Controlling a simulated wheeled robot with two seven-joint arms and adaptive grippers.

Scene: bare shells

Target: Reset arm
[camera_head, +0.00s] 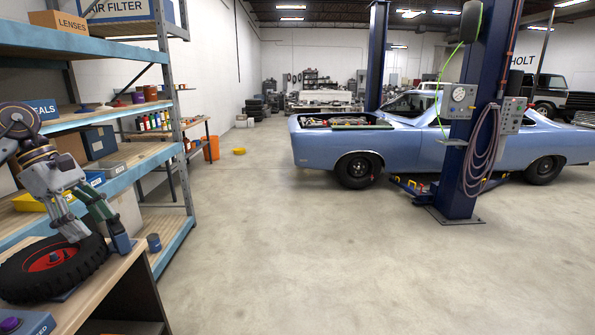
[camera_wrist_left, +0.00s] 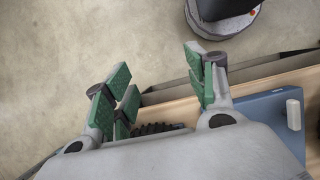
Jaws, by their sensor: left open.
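My left arm comes in from the left in the head view. Its gripper (camera_head: 93,226) hangs over the workbench, just above or beside a black tyre with a red hub (camera_head: 50,262); I cannot tell whether they touch. In the left wrist view the gripper (camera_wrist_left: 160,88) has its green-padded fingers spread apart with nothing held between them. A strip of dark tread (camera_wrist_left: 158,128) shows low between the fingers, mostly hidden by the gripper body. My right gripper is in neither view.
The wooden workbench (camera_head: 118,262) stands at lower left. Behind it, blue shelving (camera_head: 130,172) holds boxes close to my left arm. A blue car (camera_head: 420,145) stands by a lift post (camera_head: 470,130) at right. The concrete floor (camera_head: 300,255) in the middle is clear.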

